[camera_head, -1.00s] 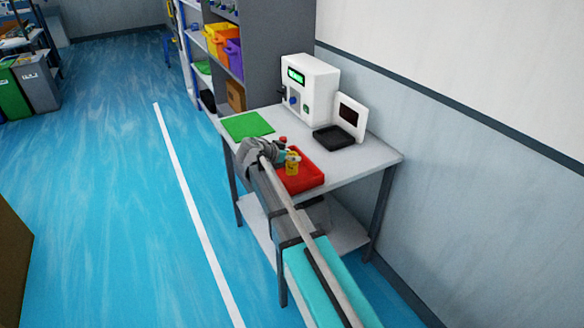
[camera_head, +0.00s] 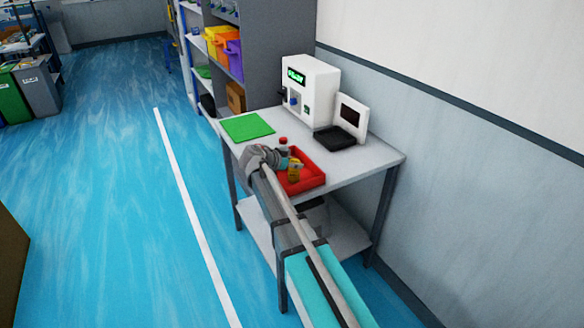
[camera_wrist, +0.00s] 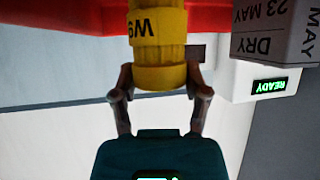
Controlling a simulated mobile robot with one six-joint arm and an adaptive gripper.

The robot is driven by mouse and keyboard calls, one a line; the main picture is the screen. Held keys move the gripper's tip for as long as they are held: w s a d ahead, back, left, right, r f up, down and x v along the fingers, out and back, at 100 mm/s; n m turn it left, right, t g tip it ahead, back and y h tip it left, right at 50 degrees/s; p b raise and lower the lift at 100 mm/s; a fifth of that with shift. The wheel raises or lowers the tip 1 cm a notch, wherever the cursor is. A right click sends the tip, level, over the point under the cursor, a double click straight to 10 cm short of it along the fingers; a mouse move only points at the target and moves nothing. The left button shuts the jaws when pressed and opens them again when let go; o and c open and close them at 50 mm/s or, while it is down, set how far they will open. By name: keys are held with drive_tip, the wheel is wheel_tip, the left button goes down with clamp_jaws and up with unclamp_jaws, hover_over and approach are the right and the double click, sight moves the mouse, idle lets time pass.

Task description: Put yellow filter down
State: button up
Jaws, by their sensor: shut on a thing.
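The yellow filter (camera_wrist: 158,45) is a yellow cylinder with black lettering. The red tray also shows along the top of the wrist view (camera_wrist: 60,12). I cannot tell whether the filter touches the tray floor.
The tray is on a grey table (camera_head: 362,160). A green mat (camera_head: 247,127) lies at the left. A white machine (camera_head: 311,92) with a green display and a black scale-like device (camera_head: 335,138) stand behind. A red-capped item (camera_head: 283,142) is near the tray's back corner. A shelf (camera_head: 262,50) stands beyond.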

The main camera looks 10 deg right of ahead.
drive_tip(key=shift+f, duration=0.1)
idle(0.3)
drive_tip(key=o, duration=1.3)
drive_tip(key=shift+s+a+r, duration=0.1)
drive_tip(key=shift+r, duration=0.15)
drive_tip(key=p+v, duration=0.5)
drive_tip(key=v, duration=0.5)
drive_tip(key=shift+a+r, duration=0.1)
drive_tip(key=shift+a, duration=0.15)
drive_tip(key=shift+s+a+r+p, duration=0.2)
drive_tip(key=shift+s+a+p, duration=0.15)
drive_tip(key=shift+a+p, duration=0.1)
